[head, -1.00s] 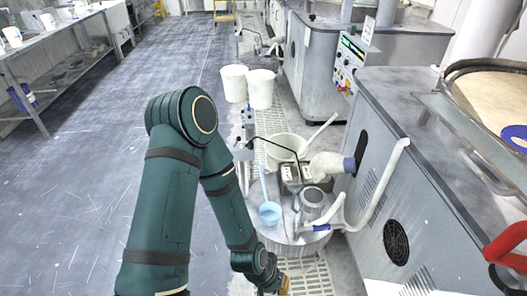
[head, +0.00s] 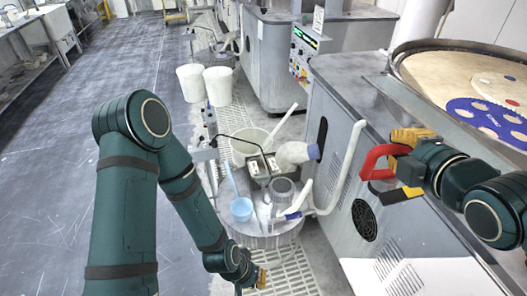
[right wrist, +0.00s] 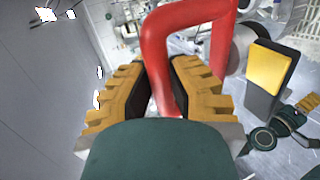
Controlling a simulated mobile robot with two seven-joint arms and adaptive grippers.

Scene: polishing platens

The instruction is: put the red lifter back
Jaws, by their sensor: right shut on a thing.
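The red lifter (head: 378,158) is a bent red handle. In the head view it is held in the air in front of the grey machine's side, left of the polishing table. My right gripper (head: 405,143) is shut on it. In the right wrist view the lifter (right wrist: 157,60) rises from between the yellow ridged fingers (right wrist: 168,95) and bends to the right. A black piece with a yellow face (right wrist: 270,68) shows beside it; I cannot tell whether it belongs to the lifter. My left gripper (head: 260,278) hangs low near the floor grating; its fingers are too small to judge.
The polishing table (head: 425,70) at the right carries blue discs (head: 478,118) with holes. A round stand (head: 255,226) holds a light blue ladle (head: 241,208) and a metal cup (head: 283,190). White buckets (head: 218,85) stand behind. The floor at left is clear.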

